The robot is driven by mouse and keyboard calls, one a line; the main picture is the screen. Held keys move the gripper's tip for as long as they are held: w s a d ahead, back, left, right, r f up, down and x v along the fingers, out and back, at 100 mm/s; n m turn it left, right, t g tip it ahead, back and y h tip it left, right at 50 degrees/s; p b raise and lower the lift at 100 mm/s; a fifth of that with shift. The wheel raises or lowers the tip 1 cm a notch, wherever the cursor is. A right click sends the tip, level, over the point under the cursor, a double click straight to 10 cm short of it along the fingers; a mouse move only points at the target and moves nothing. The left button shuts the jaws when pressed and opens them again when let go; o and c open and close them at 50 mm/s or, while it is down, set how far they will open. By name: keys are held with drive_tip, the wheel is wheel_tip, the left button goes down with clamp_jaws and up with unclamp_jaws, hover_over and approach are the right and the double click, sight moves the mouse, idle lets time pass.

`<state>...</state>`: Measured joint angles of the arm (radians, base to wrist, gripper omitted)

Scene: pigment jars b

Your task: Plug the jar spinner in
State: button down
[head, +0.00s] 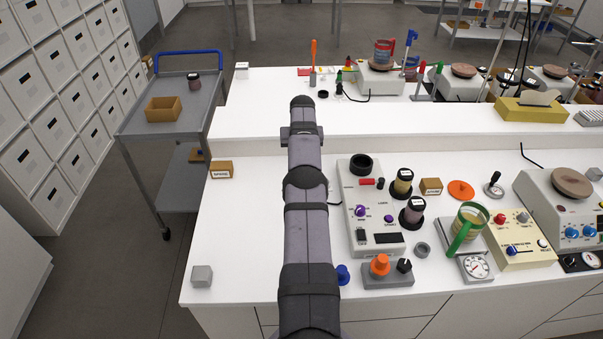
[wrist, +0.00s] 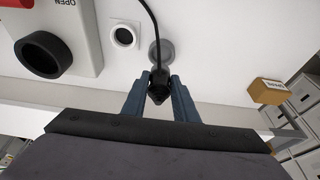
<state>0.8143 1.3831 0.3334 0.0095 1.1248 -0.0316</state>
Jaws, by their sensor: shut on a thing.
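In the wrist view my gripper (wrist: 160,87) is shut on a black plug (wrist: 158,92), held between its two blue-grey fingers. A black cable (wrist: 149,18) runs from the plug to the top edge. A round white socket (wrist: 123,36) with a dark centre lies just beyond the fingers, left of the plug; the plug is apart from it. A pale grey console with a black ring (wrist: 43,55) stands left of the socket. In the head view this console (head: 384,230) is right of my arm, which hides the gripper, plug and socket. Where the cable leads is not visible.
A grey round piece (wrist: 163,53) lies behind the cable. A SPARE box (head: 221,170) and a grey cube (head: 202,276) stand left of my arm. Black-based jars (head: 412,214) and a knob box (head: 388,275) crowd the right. The left bench top is mostly clear.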

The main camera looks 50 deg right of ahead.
idle(0.3)
drive_tip(key=s+d+f+b, duration=0.1)
drive_tip(key=s+d+b, duration=0.2)
drive_tip(key=s, duration=0.4)
drive_tip(key=shift+s+d+f, duration=0.2)
drive_tip(key=shift+d+f, duration=0.05)
drive_tip(key=shift+d, duration=0.2)
drive_tip(key=shift+m, duration=0.3)
drive_tip(key=shift+f+b, duration=1.55)
drive_tip(key=shift+f, duration=0.95)
drive_tip(key=shift+f, duration=0.1)
drive_tip(key=shift+a+f, duration=0.1)
drive_tip(key=shift+f, duration=0.15)
